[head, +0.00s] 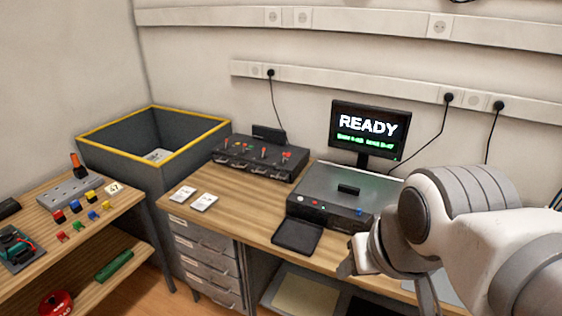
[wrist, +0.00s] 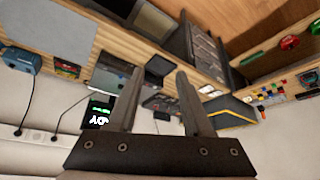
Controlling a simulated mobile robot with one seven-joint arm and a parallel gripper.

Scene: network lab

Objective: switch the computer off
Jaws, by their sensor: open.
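The computer (head: 340,188) is a flat grey box on the wooden desk, with a small black item on its top. Its dark front has a red button (head: 314,203), a small green light and a blue part (head: 360,211). A black monitor (head: 369,129) behind it is lit and reads READY, with green text too small to read surely. My gripper (wrist: 159,76) is open and empty in the wrist view, its two fingers apart. In the head view my arm is in front of the computer's right side and hides part of it.
A black tray (head: 297,236) lies before the computer. Left of it are a black panel with red levers (head: 262,158) and two white cards (head: 204,202). A grey bin with a yellow rim (head: 152,106) and a shelf of parts (head: 117,211) stand farther left.

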